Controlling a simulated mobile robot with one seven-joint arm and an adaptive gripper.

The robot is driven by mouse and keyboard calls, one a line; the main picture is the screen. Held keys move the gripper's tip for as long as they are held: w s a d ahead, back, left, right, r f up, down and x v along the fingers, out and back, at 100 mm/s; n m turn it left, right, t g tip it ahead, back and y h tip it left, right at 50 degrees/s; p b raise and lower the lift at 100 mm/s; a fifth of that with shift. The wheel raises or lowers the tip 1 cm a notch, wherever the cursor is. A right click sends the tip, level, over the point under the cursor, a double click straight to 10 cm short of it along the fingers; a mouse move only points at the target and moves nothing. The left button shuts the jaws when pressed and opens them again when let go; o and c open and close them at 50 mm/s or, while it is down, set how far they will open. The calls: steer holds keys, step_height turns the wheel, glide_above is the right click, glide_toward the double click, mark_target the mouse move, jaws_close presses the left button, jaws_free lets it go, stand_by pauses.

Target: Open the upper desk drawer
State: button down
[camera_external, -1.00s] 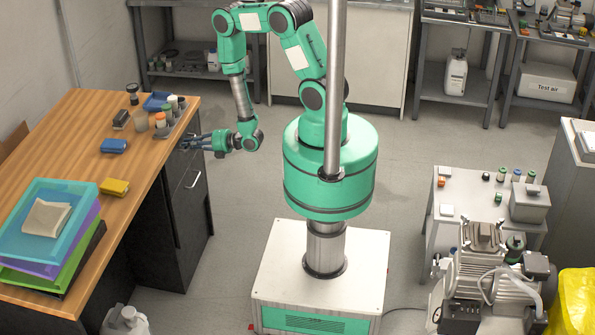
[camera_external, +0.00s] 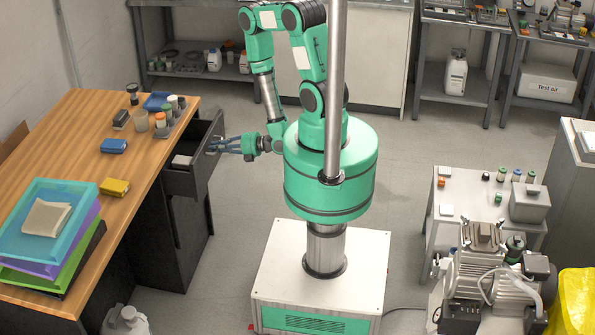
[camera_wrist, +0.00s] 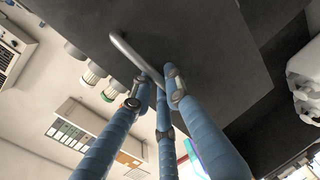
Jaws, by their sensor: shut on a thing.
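The upper desk drawer (camera_external: 184,181) stands pulled out from the desk (camera_external: 95,165), and a pale item lies inside it. My gripper (camera_external: 216,146) is at the drawer's front, to the right of the desk. In the wrist view my gripper's blue fingers (camera_wrist: 160,90) are shut on the drawer's bar handle (camera_wrist: 134,54), which sits on the dark drawer front (camera_wrist: 215,40). Part of the handle is hidden behind the fingers.
On the desk stand several small bottles (camera_external: 160,120), a blue box (camera_external: 113,146), a yellow box (camera_external: 114,186) and stacked trays (camera_external: 35,265). The floor (camera_external: 245,215) between the desk and my base is clear. A compressor (camera_external: 490,285) stands at the lower right.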

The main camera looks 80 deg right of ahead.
steer(key=shift+s+f, duration=0.2)
steer(key=shift+s, duration=1)
steer(key=c, duration=1.8)
jaws_free()
steer(key=shift+w, duration=0.1)
steer(key=shift+r, duration=0.15)
steer(key=shift+s+r, duration=0.5)
steer(key=shift+r, duration=0.75)
steer(key=shift+s+r, duration=0.5)
steer(key=shift+r, duration=0.75)
steer(key=shift+s+r, duration=0.5)
steer(key=shift+r, duration=0.75)
